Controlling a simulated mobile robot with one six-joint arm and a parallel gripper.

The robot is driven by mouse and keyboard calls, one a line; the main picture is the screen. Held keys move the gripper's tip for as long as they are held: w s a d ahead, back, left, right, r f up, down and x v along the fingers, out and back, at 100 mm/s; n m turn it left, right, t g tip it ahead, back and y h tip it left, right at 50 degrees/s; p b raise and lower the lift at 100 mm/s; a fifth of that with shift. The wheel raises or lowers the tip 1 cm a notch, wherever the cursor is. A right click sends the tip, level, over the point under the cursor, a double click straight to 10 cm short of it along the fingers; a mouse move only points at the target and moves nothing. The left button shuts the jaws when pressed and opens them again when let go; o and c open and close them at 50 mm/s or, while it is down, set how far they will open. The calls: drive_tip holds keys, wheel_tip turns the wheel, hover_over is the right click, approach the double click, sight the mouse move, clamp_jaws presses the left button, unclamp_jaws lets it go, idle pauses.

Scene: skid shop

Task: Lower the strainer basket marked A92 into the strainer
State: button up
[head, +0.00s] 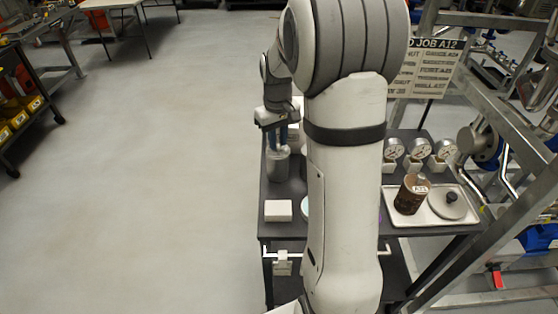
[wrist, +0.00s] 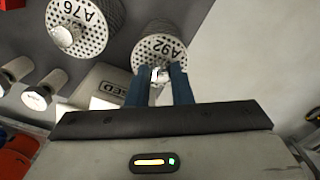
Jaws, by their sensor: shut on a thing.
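The strainer basket marked A92 (wrist: 160,48) is a grey perforated cylinder with a small knob on top. In the wrist view my gripper (wrist: 163,74) has its blue fingers shut on that knob. In the head view my gripper (head: 277,138) points down at the left side of the dark cart, with the grey basket (head: 279,167) below it. I cannot tell whether the basket rests on the cart or is just above it. I cannot make out the strainer opening for sure; a flanged pipe body (head: 482,146) stands on the skid at the right.
Another basket marked A76 (wrist: 80,22) stands near A92. A white box (head: 278,211) sits near the cart's front. My arm hides the cart's middle.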

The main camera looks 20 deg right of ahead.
drive_tip(key=shift+r+p, duration=1.5)
drive_tip(key=shift+r, duration=0.55)
drive_tip(key=shift+c, duration=0.5)
